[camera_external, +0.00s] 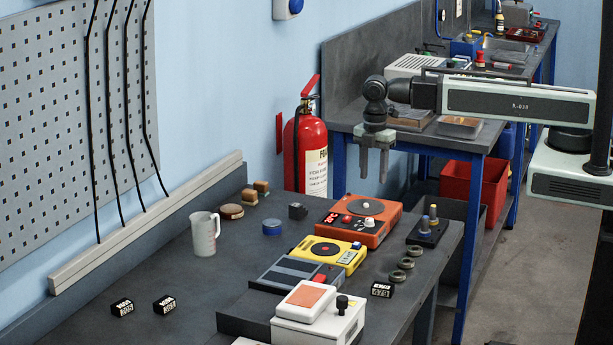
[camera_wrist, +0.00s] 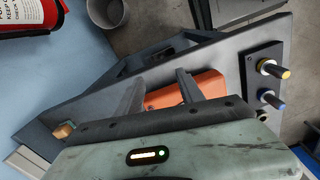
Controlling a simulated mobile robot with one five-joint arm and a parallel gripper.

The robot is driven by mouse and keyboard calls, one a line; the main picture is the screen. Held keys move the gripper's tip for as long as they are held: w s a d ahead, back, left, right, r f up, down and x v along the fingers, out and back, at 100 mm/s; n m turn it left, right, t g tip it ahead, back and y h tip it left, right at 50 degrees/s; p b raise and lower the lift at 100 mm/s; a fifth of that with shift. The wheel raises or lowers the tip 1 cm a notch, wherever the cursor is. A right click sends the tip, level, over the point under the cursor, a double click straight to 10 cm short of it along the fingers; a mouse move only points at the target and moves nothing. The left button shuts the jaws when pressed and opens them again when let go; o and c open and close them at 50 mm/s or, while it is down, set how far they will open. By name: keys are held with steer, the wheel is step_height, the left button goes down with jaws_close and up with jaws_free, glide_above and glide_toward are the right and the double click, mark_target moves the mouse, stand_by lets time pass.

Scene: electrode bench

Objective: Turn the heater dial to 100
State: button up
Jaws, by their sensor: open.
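Several box-shaped devices stand on the near bench. A yellow one (camera_external: 328,254) also has a round black plate. A white one (camera_external: 318,315) has an orange-tan top plate and a black knob (camera_external: 342,303). I cannot tell for sure which is the heater; no dial marking is readable. My gripper (camera_external: 374,172) is open and empty, pointing down above and behind the orange device. In the wrist view, the orange device (camera_wrist: 190,92) is partly hidden behind my gripper (camera_wrist: 160,76).
A dark block with two upright electrodes (camera_external: 427,229) stands right of the orange device. Several rings (camera_external: 402,264), a white jug (camera_external: 204,234) and small labelled blocks (camera_external: 164,304) lie on the bench. A fire extinguisher (camera_external: 305,150) hangs behind. The bench's left middle is mostly clear.

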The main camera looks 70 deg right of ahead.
steer(key=a+r+n+p, duration=0.1)
steer(key=a, duration=0.3)
steer(key=s+a+r+n, duration=0.1)
steer(key=a+n, duration=0.1)
steer(key=a, duration=0.2)
steer(key=s+a+r+n+p, duration=0.1)
steer(key=a+r, duration=0.1)
steer(key=a, duration=0.2)
steer(key=shift+a+p, duration=0.3)
steer(key=shift+a, duration=0.1)
steer(key=r+n+p, duration=0.2)
steer(key=n, duration=0.1)
glide_above(370, 219)
steer(key=shift+m, duration=0.3)
step_height(370, 219, down, 8)
steer(key=b, duration=0.8)
steer(key=shift+w+f, duration=0.1)
steer(key=shift+f, duration=0.1)
steer(key=shift+d+r, duration=0.1)
steer(key=shift+r, duration=0.05)
steer(key=shift+c, duration=0.4)
jaws_close()
